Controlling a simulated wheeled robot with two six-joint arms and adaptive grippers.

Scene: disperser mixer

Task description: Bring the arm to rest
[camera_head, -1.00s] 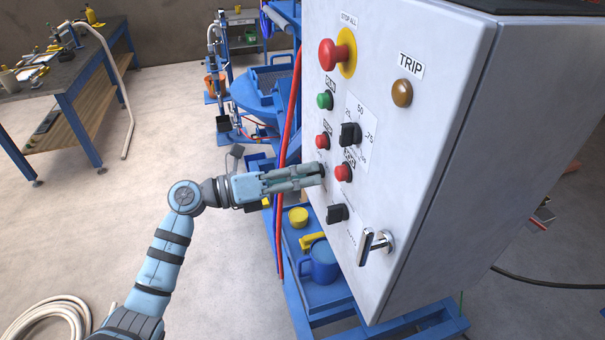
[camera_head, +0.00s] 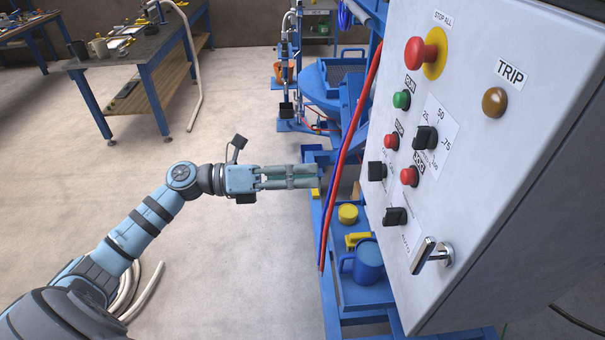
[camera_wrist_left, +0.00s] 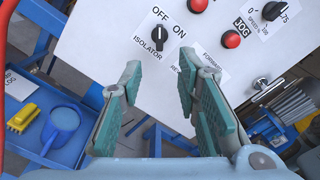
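My left gripper (camera_head: 317,176) is in front of the grey control cabinet (camera_head: 470,225), left of its panel face. In the left wrist view its two fingers (camera_wrist_left: 158,76) stand apart with nothing between them. A gap shows between the fingertips and the panel in the head view. The black isolator knob (camera_wrist_left: 159,37) stands just beyond the fingertips in the wrist view, by the OFF and ON labels. In the head view a black knob (camera_head: 376,171) sits near the panel's left edge, right of the fingers. My right gripper is not in view.
The panel carries a red stop button (camera_head: 418,54), a brown TRIP lamp (camera_head: 495,102) and a metal handle (camera_head: 430,255). A blue mug (camera_head: 366,264) stands on the blue frame below. A workbench (camera_head: 140,50) stands back left. Open floor lies left of my arm.

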